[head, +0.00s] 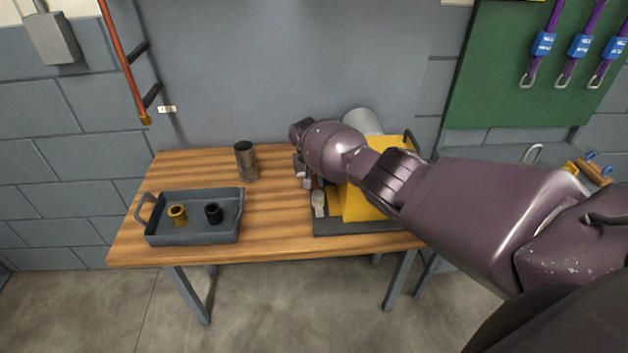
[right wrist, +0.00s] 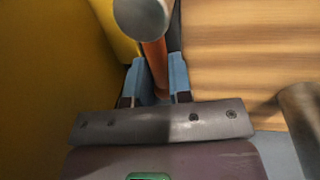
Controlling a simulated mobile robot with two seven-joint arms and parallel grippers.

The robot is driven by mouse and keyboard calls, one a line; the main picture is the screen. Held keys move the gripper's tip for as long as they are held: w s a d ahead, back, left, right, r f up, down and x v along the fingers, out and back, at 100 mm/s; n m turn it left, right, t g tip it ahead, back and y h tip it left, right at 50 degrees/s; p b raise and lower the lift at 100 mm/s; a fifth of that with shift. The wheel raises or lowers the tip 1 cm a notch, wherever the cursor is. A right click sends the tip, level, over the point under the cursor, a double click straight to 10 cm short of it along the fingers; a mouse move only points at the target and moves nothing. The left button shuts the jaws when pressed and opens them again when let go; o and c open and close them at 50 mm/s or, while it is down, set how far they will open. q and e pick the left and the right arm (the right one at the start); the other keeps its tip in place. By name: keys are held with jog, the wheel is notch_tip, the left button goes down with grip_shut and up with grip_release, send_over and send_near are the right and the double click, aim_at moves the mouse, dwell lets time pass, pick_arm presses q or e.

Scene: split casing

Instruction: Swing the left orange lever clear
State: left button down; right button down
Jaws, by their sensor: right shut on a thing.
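The yellow casing (head: 362,205) stands on a dark grey base plate (head: 350,229) at the right of the table, partly hidden behind my right arm. In the right wrist view, the orange lever (right wrist: 154,62) with its round grey end (right wrist: 143,14) runs along the side of the yellow casing (right wrist: 45,70). My right gripper (right wrist: 155,78) is shut on the lever, one blue finger on each side of it. In the head view, the right hand (head: 306,172) is at the casing's left side and hides most of the lever. My left gripper is out of view.
A grey tray (head: 192,239) with a brass bushing (head: 177,215) and a black one (head: 213,213) is at the table's left. A metal cylinder (head: 246,162) stands behind it. The wooden table (head: 275,225) is bare between tray and casing.

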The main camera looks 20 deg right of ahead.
jog(key=shift+d, duration=0.1)
dwell(0.5)
jog(key=c, duration=1)
grip_release()
jog(key=shift+w+a+r+p, duration=0.1)
jog(key=shift+a+r+p, duration=0.25)
jog(key=shift+r, duration=1.45)
jog(key=shift+w+a+r+p, duration=0.15)
jog(key=shift+r+p, duration=0.4)
jog(key=shift+r, duration=1.2)
jog(key=shift+w+a+r+p, duration=0.1)
jog(key=shift+a+r+p, duration=0.25)
jog(key=shift+r, duration=1.45)
jog(key=shift+d, duration=0.1)
